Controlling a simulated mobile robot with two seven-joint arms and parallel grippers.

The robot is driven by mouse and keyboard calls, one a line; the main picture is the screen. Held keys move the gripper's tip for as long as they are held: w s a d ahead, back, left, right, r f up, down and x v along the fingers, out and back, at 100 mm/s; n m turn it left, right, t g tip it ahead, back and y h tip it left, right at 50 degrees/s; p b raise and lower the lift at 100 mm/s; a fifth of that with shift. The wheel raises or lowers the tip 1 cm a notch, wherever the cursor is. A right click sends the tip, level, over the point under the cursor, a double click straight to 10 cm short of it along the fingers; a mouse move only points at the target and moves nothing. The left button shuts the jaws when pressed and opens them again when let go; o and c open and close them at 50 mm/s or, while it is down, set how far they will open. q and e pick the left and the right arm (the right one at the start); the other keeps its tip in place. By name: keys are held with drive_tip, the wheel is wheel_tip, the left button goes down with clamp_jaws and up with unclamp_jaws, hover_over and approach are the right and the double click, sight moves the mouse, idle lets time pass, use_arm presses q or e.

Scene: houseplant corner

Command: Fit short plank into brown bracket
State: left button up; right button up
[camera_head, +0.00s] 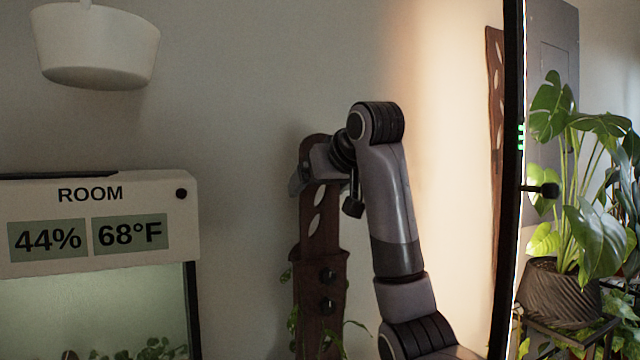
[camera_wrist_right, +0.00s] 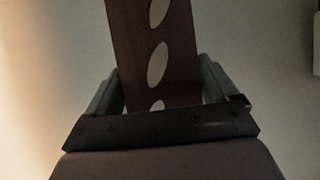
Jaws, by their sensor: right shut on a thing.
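The short plank (camera_head: 319,230) is dark brown with leaf-shaped holes and stands about upright against the wall in the head view. My right gripper (camera_head: 300,178) is shut on it near its rounded top end. In the right wrist view the plank (camera_wrist_right: 181,45) runs up between the two fingers of the gripper (camera_wrist_right: 160,92). The brown bracket (camera_head: 304,275) with two black knobs is on the wall below. The plank's lower part meets the bracket's top edge; how deep it sits I cannot tell. My left gripper is out of view.
A taller holed brown plank (camera_head: 495,90) is on the wall at right, beside a black upright post (camera_head: 511,180). A display box (camera_head: 100,255) stands at left under a white hanging pot (camera_head: 95,45). A potted plant (camera_head: 560,293) is far right. Leaves grow around the bracket.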

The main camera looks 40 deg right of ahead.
idle(0.3)
drive_tip(key=o, duration=1.4)
drive_tip(key=p+v, duration=0.2)
drive_tip(key=v, duration=0.5)
drive_tip(key=shift+s, duration=0.1)
